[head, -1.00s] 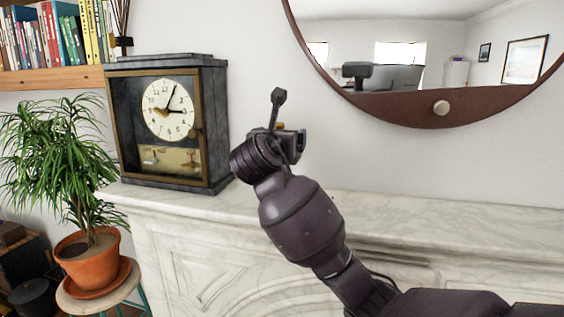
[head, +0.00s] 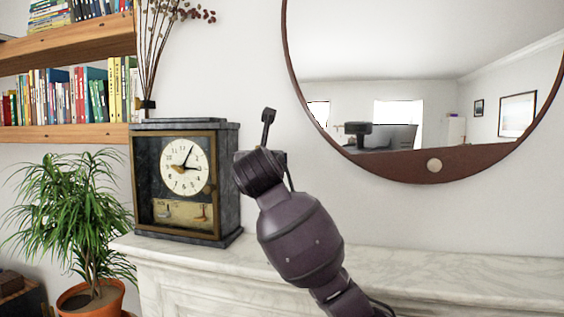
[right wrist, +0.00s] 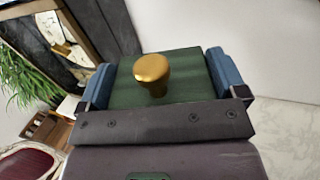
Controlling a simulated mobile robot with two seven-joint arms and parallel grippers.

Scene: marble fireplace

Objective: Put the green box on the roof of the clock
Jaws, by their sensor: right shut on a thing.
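The black clock (head: 227,190) with a gold-framed front stands upright on the mantel. Its flat dark roof (head: 185,123) looks bare. My right gripper (right wrist: 163,80) is shut on the green box (right wrist: 190,72), with a blue pad on each side of it. The box has a round gold knob (right wrist: 152,68) facing the wrist camera. In the head view my right wrist, just right of the clock and below roof height in the picture, hides most of the gripper and the box. Part of the clock (right wrist: 98,25) shows in the right wrist view. My left gripper is out of view.
The marble mantel (head: 430,265) is clear to the right. A round mirror (head: 420,165) hangs above it. A potted plant (head: 75,215) and wooden bookshelves (head: 70,134) are at the left. A vase of dried stems (head: 148,90) shows behind the clock.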

